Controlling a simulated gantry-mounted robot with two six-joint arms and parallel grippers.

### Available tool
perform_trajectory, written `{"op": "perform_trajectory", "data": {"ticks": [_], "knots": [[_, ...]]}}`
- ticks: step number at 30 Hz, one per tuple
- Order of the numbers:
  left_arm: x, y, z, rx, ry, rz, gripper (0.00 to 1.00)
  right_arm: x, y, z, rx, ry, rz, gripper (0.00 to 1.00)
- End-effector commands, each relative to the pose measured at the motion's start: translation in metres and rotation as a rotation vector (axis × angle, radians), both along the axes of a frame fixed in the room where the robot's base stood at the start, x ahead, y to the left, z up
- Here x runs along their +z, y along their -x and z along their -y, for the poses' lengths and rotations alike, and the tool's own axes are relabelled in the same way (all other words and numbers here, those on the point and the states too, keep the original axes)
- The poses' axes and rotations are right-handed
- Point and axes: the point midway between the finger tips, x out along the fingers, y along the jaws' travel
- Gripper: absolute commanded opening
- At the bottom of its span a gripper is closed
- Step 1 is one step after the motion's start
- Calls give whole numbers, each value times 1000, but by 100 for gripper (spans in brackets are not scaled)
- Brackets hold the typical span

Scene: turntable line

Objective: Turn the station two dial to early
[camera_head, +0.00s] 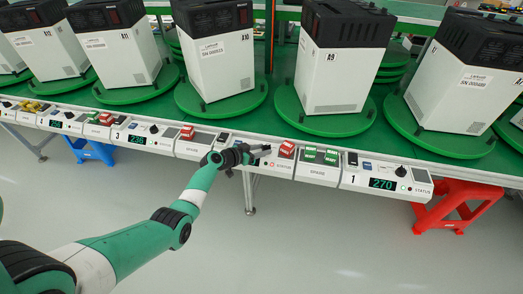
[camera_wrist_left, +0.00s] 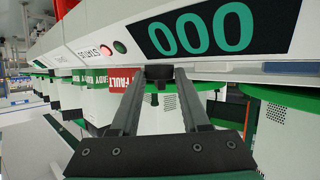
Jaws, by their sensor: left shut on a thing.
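The station two panel lies between the station 3 panel (camera_head: 146,133) and the station 1 panel (camera_head: 352,178). A display (camera_wrist_left: 205,30) beside the dial reads 000 in green digits. The dial's pointer mark and setting labels cannot be made out. My right gripper is not in view.
A red FAULT card (camera_wrist_left: 122,78) stands close beside the left finger in the wrist view. Station 1's display (camera_head: 382,183) reads 270. White machines stand on green turntables (camera_head: 320,122) behind the panels. A red stool (camera_head: 455,205) and a blue stool (camera_head: 90,150) stand below.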

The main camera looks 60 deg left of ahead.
Motion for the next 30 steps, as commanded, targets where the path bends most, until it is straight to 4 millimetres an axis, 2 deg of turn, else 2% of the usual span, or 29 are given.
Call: {"op": "perform_trajectory", "data": {"ticks": [1,2,11,17,23,30], "knots": [[0,0,0,0,0,0,6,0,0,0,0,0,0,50],[0,0,0,0,1,0,0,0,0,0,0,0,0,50],[0,0,1,17,1,-3,0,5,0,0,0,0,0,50],[1,-1,4,91,6,-9,0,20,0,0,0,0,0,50],[3,-1,7,215,8,-13,0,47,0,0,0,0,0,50],[7,-6,9,384,8,-11,0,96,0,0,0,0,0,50]]}}
